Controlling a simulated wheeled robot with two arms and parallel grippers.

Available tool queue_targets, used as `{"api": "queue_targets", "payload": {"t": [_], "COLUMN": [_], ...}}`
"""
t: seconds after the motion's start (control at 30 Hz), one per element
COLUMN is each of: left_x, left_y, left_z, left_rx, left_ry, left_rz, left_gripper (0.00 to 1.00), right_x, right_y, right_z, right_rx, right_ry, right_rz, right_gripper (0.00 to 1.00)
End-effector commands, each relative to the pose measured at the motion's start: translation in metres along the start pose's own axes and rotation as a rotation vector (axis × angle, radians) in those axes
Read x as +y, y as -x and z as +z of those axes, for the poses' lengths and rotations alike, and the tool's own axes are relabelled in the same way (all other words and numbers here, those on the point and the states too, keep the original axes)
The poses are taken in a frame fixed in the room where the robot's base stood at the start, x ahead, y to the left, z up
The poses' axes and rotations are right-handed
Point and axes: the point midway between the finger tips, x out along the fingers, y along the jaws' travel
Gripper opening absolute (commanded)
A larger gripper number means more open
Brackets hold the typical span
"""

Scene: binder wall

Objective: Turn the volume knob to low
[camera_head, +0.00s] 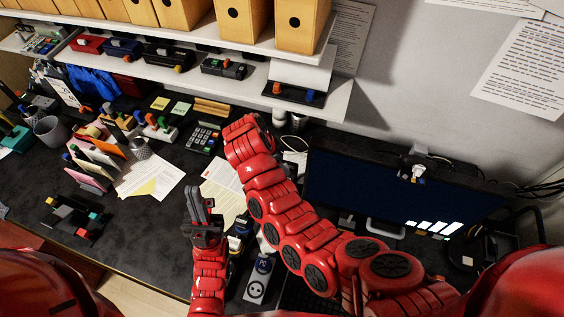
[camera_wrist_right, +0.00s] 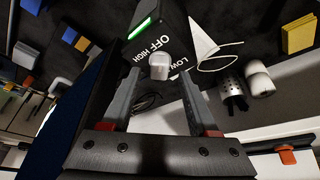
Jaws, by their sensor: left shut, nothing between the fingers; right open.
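The volume knob (camera_wrist_right: 158,66) is a small pale grey knob on a black panel in the right wrist view. The panel (camera_wrist_right: 168,32) carries the words OFF, HIGH and LOW and a lit green strip. LOW is beside the knob on its right; which mark the knob points to, I cannot tell. My right gripper (camera_wrist_right: 160,76) is open, its fingertips on either side of the knob; contact is not clear. In the head view my right arm hides this gripper and the knob. My left gripper (camera_head: 197,205) is shut and empty above the desk, low in the middle.
A monitor (camera_head: 385,187) stands on the right of the desk. A white shelf (camera_head: 335,98) with several devices runs above the back. Dark desk at lower left is partly clear.

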Motion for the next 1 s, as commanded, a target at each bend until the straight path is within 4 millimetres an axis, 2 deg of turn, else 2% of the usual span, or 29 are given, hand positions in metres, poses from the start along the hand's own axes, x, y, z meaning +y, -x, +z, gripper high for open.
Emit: {"api": "queue_targets", "payload": {"t": [0.17,0.43,0.47,0.77,0.8,1.0], "left_x": [0.000,0.000,0.000,0.000,0.000,0.000], "left_y": [-0.005,-0.005,-0.005,-0.004,-0.005,-0.004], "left_z": [-0.001,-0.001,-0.001,-0.001,-0.001,-0.001], "left_rx": [0.000,0.000,0.000,0.000,0.000,0.000], "left_ry": [0.000,0.000,0.000,0.000,0.000,0.000], "left_rz": [0.000,0.000,0.000,0.000,0.000,0.000], "left_gripper": [0.00,0.00,0.00,0.00,0.00,0.00], "right_x": [0.000,0.000,0.000,0.000,0.000,0.000], "right_y": [-0.013,-0.015,-0.015,-0.015,-0.015,-0.015], "right_z": [0.000,0.000,0.000,0.000,0.000,0.000], "right_rx": [-0.001,-0.002,-0.002,-0.001,-0.001,-0.001], "right_ry": [0.001,-0.001,-0.001,-0.001,-0.001,-0.003], "right_rz": [0.000,-0.001,-0.001,-0.001,-0.001,-0.001], "right_gripper": [0.60,0.60,0.56,0.02,0.00,0.00]}}
